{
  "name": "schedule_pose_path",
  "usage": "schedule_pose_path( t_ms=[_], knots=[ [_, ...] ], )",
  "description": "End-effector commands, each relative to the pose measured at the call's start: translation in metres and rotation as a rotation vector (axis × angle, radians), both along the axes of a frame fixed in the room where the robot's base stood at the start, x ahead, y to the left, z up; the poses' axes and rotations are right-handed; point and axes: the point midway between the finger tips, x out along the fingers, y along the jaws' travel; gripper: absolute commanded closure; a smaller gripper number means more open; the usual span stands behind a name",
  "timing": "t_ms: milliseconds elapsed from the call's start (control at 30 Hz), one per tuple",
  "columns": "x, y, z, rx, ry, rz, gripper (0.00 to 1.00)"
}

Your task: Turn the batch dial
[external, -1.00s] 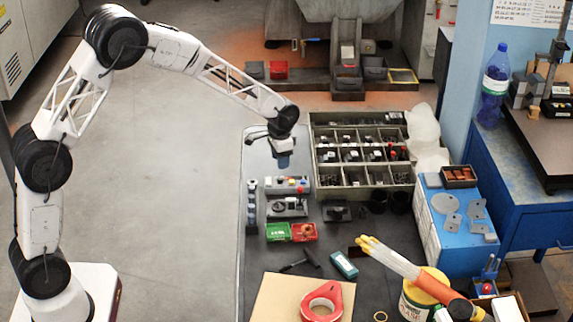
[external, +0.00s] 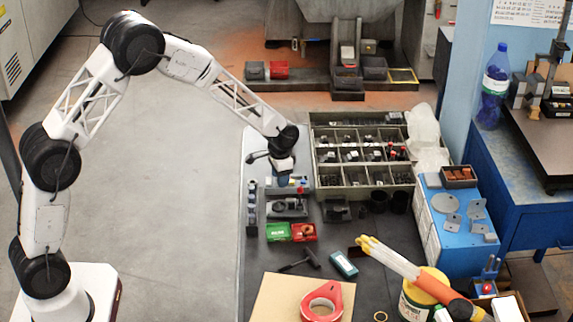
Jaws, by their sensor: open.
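My gripper (external: 284,179) points down over the left end of the bench, its fingers open and very small in this view. It is directly over a grey control box (external: 302,190) with coloured buttons, one of them red, and hides part of its top. I cannot tell whether the fingers touch the box. A second grey box (external: 287,208) with a dark round part on top sits just in front of it. No dial label is readable, so I cannot tell which part is the batch dial.
A compartment tray (external: 362,190) of small parts stands close to the right of my gripper. Green (external: 278,231) and red (external: 303,232) bins, a black T-handled tool (external: 300,262) and a teal box (external: 343,264) lie nearer the front. Open floor lies left of the bench.

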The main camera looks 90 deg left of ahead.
Motion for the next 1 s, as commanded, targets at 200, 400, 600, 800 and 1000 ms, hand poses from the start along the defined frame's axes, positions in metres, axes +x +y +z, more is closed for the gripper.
schedule_pose_path(
  t_ms=[200, 400, 600, 800, 1000],
  knots=[
    [0.0001, 0.0, -0.003, 0.0, 0.0, 0.0, 0.52],
    [0.0, 0.0, -0.0028, 0.0, 0.0, 0.0, 0.62],
    [0.0, 0.0, -0.0027, 0.0, 0.0, 0.0, 0.92],
    [0.0, -0.0001, -0.0027, 0.0, 0.0, -0.003, 1.0],
    [-0.0002, -0.0002, -0.0027, 0.0, 0.0, -0.036, 1.0]
  ],
)
